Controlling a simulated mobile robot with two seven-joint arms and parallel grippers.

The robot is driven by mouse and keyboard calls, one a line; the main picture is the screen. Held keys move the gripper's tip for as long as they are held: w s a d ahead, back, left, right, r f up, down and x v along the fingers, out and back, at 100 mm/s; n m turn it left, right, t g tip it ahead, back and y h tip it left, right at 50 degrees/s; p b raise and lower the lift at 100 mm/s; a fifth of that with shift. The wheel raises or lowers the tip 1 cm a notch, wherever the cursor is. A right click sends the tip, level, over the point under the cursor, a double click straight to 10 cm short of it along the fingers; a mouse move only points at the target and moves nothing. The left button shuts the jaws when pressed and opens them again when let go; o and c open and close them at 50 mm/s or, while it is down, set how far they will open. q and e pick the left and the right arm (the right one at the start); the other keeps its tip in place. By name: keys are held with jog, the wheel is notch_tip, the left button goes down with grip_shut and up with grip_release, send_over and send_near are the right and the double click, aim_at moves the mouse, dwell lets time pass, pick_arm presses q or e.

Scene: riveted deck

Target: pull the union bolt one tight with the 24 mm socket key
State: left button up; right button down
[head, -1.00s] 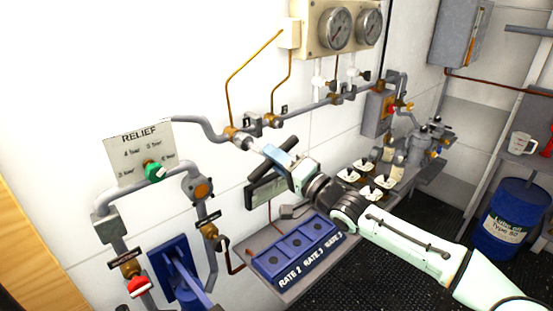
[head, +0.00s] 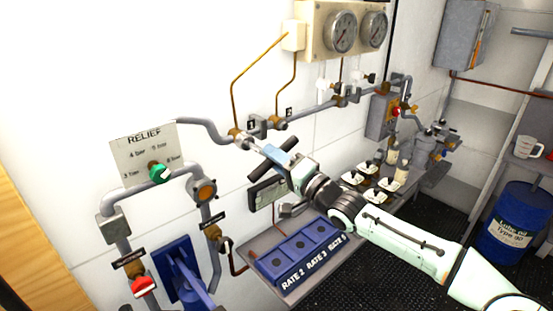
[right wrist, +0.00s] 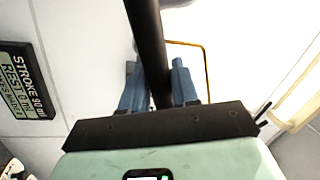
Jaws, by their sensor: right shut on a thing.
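My right gripper (head: 280,160) is at the wall pipe, its blue fingers shut on the socket key (head: 254,147). The key's pale end points left at a brass union fitting (head: 237,135) on the grey pipe. I cannot tell whether it is seated on the bolt. In the right wrist view a dark bar (right wrist: 149,45) of the key runs between the blue fingers (right wrist: 158,90). Which union is number one is too small to read. My left gripper is not in view.
A relief panel with green knob (head: 156,172) is left of the key. Two gauges (head: 341,32) hang above, with thin brass pipes below. A blue tray marked RATE (head: 300,250) sits on a shelf below my arm. A blue drum (head: 513,222) stands at right.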

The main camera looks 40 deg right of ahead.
jog(key=shift+w+r, duration=0.1)
jog(key=shift+w, duration=0.1)
dwell(0.6)
jog(key=shift+m, duration=0.7)
jog(key=shift+n, duration=0.3)
